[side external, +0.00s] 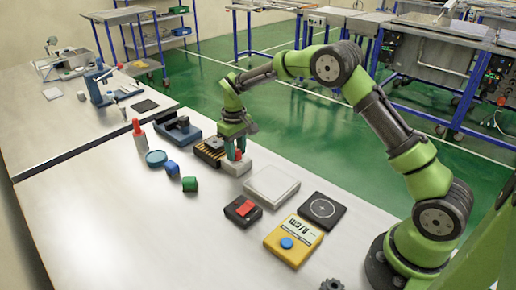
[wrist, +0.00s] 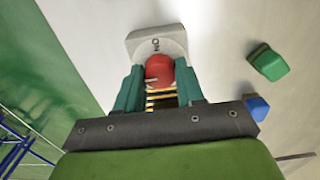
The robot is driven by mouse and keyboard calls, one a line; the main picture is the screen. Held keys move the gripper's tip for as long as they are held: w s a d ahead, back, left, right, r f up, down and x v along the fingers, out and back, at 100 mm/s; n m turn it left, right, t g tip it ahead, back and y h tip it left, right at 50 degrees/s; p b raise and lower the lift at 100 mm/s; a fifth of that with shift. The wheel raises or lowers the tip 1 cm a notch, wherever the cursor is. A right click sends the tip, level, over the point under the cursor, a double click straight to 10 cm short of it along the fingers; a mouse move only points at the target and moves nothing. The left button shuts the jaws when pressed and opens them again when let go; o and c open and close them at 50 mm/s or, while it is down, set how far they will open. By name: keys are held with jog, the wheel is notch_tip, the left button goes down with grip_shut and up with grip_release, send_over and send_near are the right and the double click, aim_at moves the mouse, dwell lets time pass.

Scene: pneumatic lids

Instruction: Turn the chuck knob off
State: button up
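The chuck knob is a red knob (side external: 238,155) on a pale block-shaped base (side external: 237,168), near the middle of the bench's far edge. In the wrist view the red knob (wrist: 158,67) sits on its light base (wrist: 155,40), which has a dark marking above the knob. A small pale mark shows on the knob's near side. My gripper (side external: 236,147) points down over the knob. In the wrist view the fingers of my gripper (wrist: 160,82) stand on either side of the knob, very close to it. I cannot tell whether they press on it.
A dark, yellow-striped block (side external: 209,151) stands close left of the base. A white plate (side external: 271,184) lies to its right. A green block (side external: 190,184) and blue block (side external: 172,168) lie in front left. A red-topped black box (side external: 243,210) and yellow meter (side external: 293,241) stand nearer.

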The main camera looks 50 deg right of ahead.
aim_at(238, 153)
jog(key=o, duration=0.4)
notch_tip(238, 153, up, 17)
jog(key=shift+f, duration=0.1)
dwell(0.4)
jog(key=s+a+r+m+t, duration=0.1)
jog(key=s+t, duration=0.1)
jog(key=s, duration=0.7)
jog(key=s+a+r+m+t+y, duration=0.1)
jog(key=s+a+t, duration=0.1)
jog(key=s, duration=0.8)
jog(key=s+a+r+m+t+y, duration=0.1)
jog(key=s+m+t, duration=0.1)
jog(key=s, duration=0.8)
jog(key=shift+s+a+r+t, duration=0.15)
jog(key=shift+s+t, duration=0.1)
jog(key=shift+t, duration=0.35)
